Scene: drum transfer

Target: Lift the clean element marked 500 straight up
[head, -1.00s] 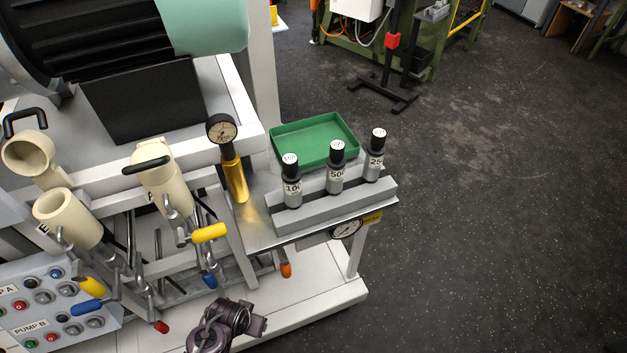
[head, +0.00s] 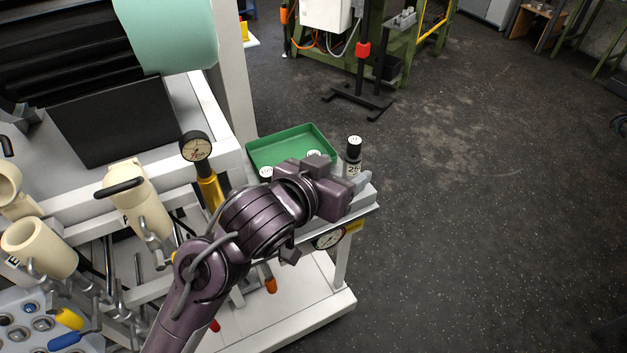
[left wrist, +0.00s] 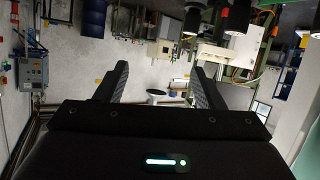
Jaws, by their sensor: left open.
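The element marked 500 stands in the grey rack, but my left gripper (head: 350,184) and its wrist hide nearly all of it. Only its white-topped cap (head: 314,154) shows above my wrist in the head view. My left gripper is in front of the rack at its right part, with its jaws open. In the left wrist view the two dark fingers (left wrist: 158,78) are spread apart with nothing held between them. I cannot tell whether the gripper touches any element. My right gripper is not in view.
The element marked 25 (head: 352,160) stands upright close beside my gripper. Another element's cap (head: 266,173) shows to the left. A green tray (head: 270,150) lies behind the rack. A gauge on a brass body (head: 197,148) stands left of it. Open floor lies right.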

